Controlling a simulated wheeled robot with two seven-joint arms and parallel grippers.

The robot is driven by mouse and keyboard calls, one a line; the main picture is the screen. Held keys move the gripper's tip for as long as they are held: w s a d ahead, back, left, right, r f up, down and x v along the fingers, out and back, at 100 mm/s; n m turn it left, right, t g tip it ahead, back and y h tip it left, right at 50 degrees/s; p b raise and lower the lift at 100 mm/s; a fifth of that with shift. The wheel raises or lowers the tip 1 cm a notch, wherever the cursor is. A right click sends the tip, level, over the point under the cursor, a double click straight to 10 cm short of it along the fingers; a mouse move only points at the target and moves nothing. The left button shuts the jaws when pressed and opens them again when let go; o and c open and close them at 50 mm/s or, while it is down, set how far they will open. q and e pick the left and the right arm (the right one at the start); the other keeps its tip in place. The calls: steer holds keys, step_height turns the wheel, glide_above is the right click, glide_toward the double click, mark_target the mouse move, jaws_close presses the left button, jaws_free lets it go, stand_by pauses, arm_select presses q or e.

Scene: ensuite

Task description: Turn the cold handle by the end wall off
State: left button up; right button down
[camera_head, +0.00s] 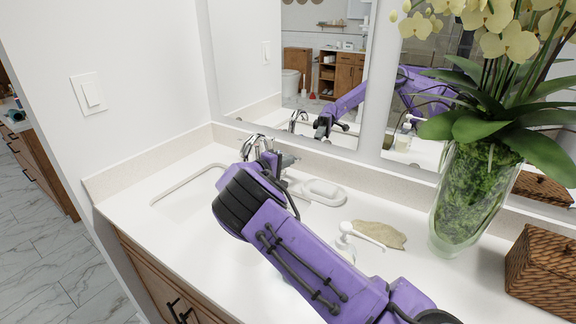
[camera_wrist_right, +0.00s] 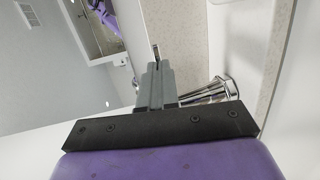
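The chrome tap (camera_head: 256,146) stands at the back of the white counter, near the end wall on the left. My right gripper (camera_head: 284,160) is beside it, just to its right, and partly hidden by my own wrist. In the right wrist view, the grey fingers of my right gripper (camera_wrist_right: 156,78) are together, with no clear gap between them. A thin metal piece (camera_wrist_right: 156,52) shows just beyond the fingertips; whether it touches them I cannot tell. A chrome tap part (camera_wrist_right: 208,92) lies close to the right of the fingers. Which handle is the cold one is unclear. My left gripper is out of view.
A white soap dish (camera_head: 318,191), a pump bottle (camera_head: 345,238) and a tan flat object (camera_head: 379,234) lie right of the tap. A glass vase (camera_head: 470,195) with orchids and a wicker box (camera_head: 545,270) stand farther right. The mirror (camera_head: 290,60) rises close behind.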

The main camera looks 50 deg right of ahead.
steer(key=s+a+r+p, duration=0.1)
steer(key=s+a+r, duration=0.1)
steer(key=a, duration=1.1)
steer(key=shift+s+a+r+p, duration=0.15)
steer(key=shift+s+p, duration=0.25)
steer(key=shift+s, duration=0.2)
steer(key=shift+w, duration=0.1)
